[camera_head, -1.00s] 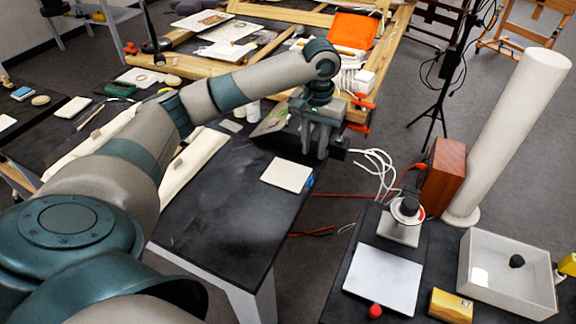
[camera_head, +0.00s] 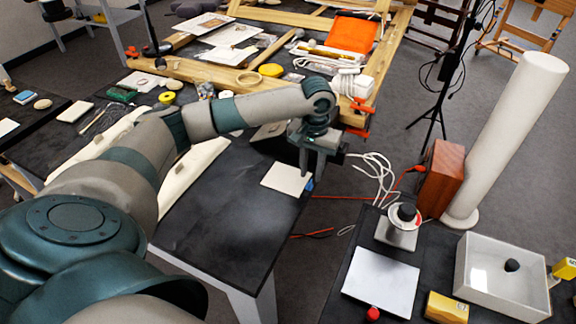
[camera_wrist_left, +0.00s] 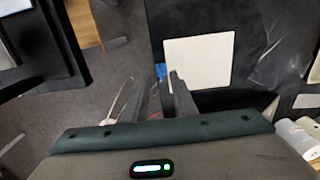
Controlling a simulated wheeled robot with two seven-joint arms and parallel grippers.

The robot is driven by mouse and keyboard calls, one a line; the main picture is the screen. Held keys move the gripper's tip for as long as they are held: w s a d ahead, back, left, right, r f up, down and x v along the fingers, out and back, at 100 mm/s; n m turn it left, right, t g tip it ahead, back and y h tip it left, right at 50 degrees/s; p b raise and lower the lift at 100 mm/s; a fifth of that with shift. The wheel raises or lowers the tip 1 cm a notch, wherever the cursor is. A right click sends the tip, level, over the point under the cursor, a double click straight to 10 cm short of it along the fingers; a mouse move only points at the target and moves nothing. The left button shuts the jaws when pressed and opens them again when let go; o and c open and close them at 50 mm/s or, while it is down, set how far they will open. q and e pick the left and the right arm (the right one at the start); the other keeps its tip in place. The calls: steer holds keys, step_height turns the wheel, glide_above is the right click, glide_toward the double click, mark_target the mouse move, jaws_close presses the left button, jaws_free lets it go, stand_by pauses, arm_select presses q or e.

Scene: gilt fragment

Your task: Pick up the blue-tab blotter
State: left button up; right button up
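The blotter (camera_head: 285,178) is a flat cream-white square lying on the black table, near its right edge. Its blue tab (camera_head: 309,184) sticks out on the right side, toward the table edge. My left gripper (camera_head: 310,172) points down right above the tab. In the left wrist view the blotter (camera_wrist_left: 205,60) lies just beyond the fingers. The blue tab (camera_wrist_left: 160,71) shows in the gap between the two fingertips (camera_wrist_left: 159,82). The fingers are apart with nothing held between them. Whether they touch the tab cannot be told. My right gripper is not in view.
The black table (camera_head: 215,225) is bare in front of the blotter. White cables (camera_head: 375,172) hang beyond its right edge. A second table at right holds a white sheet (camera_head: 381,281), a yellow box (camera_head: 447,307) and a clear tray (camera_head: 503,275). A wooden frame (camera_head: 235,78) lies behind.

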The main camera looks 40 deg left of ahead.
arm_select(q)
steer(key=shift+f, duration=1.5)
jaws_close()
